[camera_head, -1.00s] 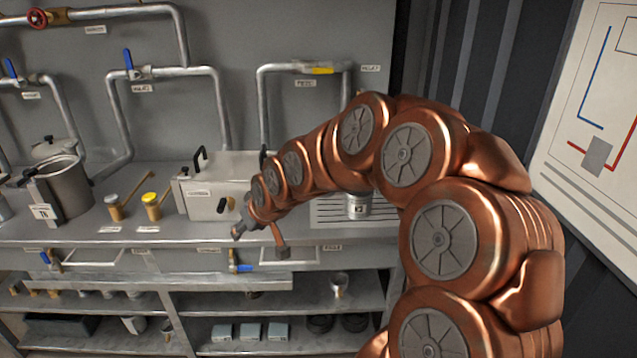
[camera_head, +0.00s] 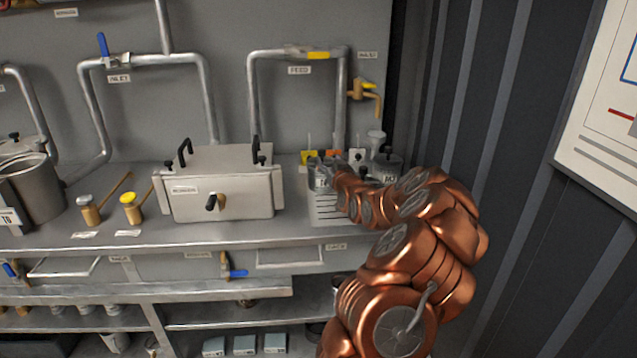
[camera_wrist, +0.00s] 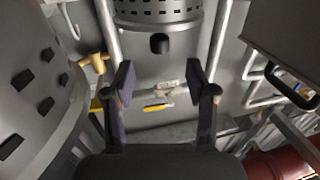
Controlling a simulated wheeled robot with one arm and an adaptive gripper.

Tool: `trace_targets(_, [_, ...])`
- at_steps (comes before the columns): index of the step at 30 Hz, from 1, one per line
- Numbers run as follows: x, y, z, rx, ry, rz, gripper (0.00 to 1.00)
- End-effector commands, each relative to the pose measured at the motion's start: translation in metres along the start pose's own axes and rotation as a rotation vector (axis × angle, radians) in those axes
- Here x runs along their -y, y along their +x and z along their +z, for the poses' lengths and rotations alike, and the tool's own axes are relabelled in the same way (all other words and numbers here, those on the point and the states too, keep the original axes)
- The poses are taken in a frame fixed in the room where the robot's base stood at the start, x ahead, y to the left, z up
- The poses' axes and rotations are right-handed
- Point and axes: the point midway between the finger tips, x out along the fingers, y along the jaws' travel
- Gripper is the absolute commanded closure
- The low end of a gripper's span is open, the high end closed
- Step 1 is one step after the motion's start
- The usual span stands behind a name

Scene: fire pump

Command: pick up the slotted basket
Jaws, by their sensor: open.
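In the wrist view a grey metal cylinder with rows of small dark slots (camera_wrist: 160,10) shows at the top centre, beyond my fingertips. A larger grey cylinder with wide dark slots (camera_wrist: 38,95) fills the left side. I cannot tell for certain which is the slotted basket. My gripper (camera_wrist: 159,82) is open, with nothing seen between its fingers. In the head view my gripper (camera_head: 338,165) is among small labelled metal containers at the bench's right end, one to its left (camera_head: 319,178) and one to its right (camera_head: 388,165).
A lidded steel box (camera_head: 222,190) stands left of my arm on the bench. Pipes and a yellow tap (camera_head: 364,95) are on the back wall.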

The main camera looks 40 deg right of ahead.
Motion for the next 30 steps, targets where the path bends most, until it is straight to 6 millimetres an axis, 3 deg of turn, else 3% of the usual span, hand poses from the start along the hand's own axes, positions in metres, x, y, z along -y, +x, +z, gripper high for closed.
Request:
trace_targets(17, [0.001, 0.032, 0.001, -0.002, -0.001, 0.0, 0.43])
trace_targets(30, [0.002, 0.072, -0.002, -0.003, -0.002, 0.0, 0.43])
